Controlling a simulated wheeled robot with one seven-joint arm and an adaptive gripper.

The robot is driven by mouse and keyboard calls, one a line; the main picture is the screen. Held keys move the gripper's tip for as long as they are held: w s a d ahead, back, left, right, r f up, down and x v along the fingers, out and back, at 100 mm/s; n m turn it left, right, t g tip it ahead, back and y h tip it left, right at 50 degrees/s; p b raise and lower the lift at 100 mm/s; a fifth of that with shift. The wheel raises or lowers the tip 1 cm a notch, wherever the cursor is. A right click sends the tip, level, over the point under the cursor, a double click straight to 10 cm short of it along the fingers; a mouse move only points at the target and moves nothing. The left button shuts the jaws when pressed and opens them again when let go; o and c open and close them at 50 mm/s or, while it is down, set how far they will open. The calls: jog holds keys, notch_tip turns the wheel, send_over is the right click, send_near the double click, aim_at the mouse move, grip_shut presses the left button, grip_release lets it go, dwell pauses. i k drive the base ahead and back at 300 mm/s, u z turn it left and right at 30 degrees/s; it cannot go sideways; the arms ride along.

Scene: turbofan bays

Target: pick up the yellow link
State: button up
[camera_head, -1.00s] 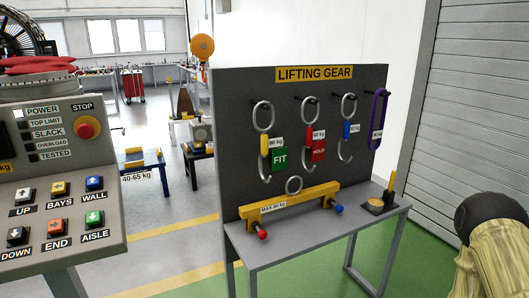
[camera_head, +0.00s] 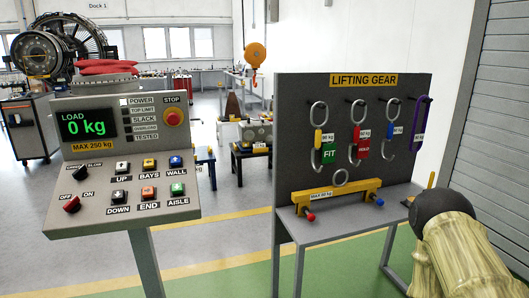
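The yellow link (camera_head: 318,138) hangs from a peg at the left end of the dark board headed LIFTING GEAR (camera_head: 290,100). It has a grey metal ring above its yellow middle and a grey hook below. A small white weight tag and a green FIT tag (camera_head: 328,154) hang beside it. Nothing stands in front of the link. My gripper is not in view, so its opening cannot be seen.
A red link (camera_head: 356,133) with a HOLD tag, a blue link (camera_head: 390,130) and a purple sling (camera_head: 421,120) hang to the right. A yellow beam (camera_head: 350,192) lies on the shelf below. A control console (camera_head: 100,195) stands left, reading 0 kg.

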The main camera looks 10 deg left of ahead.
aim_at(319, 137)
jog(key=u, duration=0.15)
jog(key=k, duration=0.5)
jog(key=u, duration=1.3)
jog(key=i, duration=2)
jog(key=z, duration=1.05)
jog(key=i, duration=0.25)
jog(key=z, duration=0.2)
